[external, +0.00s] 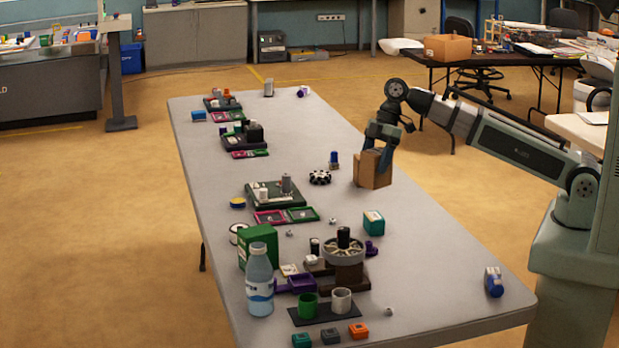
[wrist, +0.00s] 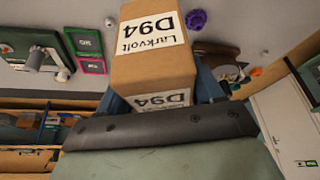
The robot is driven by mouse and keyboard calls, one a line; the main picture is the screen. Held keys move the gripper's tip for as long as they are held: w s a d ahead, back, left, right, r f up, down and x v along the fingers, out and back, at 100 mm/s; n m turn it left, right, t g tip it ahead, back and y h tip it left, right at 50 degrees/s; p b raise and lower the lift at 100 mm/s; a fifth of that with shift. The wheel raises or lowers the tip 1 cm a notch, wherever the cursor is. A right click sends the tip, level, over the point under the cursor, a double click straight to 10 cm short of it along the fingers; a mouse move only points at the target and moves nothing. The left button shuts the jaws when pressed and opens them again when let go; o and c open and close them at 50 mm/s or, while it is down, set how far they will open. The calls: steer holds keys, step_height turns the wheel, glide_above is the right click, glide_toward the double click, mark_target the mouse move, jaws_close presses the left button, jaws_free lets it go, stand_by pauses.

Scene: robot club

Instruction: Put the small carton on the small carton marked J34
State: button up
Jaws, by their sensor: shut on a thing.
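My gripper (external: 383,157) is shut on a brown cardboard carton (external: 373,170) near the right edge of the long table. In the wrist view the carton (wrist: 147,72) sits between my blue fingers (wrist: 162,92) and bears white labels reading "Larkvolt D94" on two faces. I cannot tell whether its underside touches the table or is slightly above it. No label reading J34 can be read in either view. Any carton behind or under the held one is hidden.
A black wheel (external: 320,177) and blue-capped item (external: 334,159) stand left of the carton. A teal box (external: 373,222) stands nearer the camera. Trays, a green box (external: 259,247) and a bottle (external: 260,280) line the left side. The table's (external: 440,250) right front is mostly clear.

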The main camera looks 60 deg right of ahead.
steer(key=shift+f, duration=4.6)
steer(key=shift+f, duration=0.1)
steer(key=o, duration=1.2)
steer(key=shift+v, duration=6.1)
steer(key=shift+w, duration=0.1)
